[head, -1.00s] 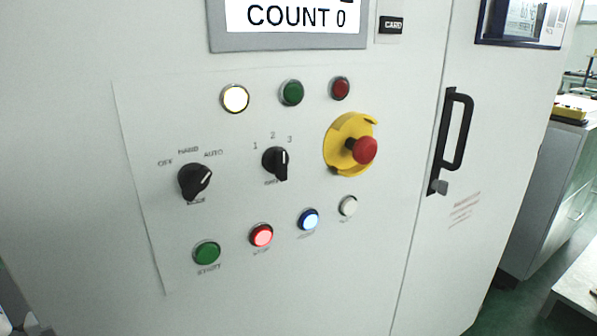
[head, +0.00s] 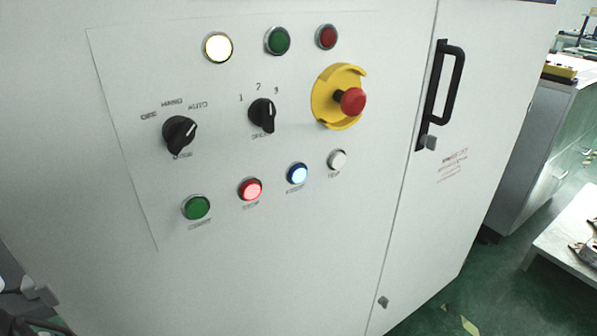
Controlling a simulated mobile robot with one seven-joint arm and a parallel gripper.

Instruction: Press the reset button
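The control panel (head: 150,75) is on the front of a white cabinet. Its bottom row has a green button (head: 196,207), a lit red button (head: 250,189), a lit blue button (head: 297,173) and a white button (head: 338,160). The small label under the blue button looks like "RESET", but it is blurred. All these buttons are uncovered, with nothing touching them. My gripper is not in view.
Above the row are a mode knob (head: 180,135), a smaller selector knob (head: 262,114) and a red emergency stop (head: 352,102) on a yellow plate. A black door handle (head: 445,95) sticks out at the right. A table (head: 570,235) stands at the lower right.

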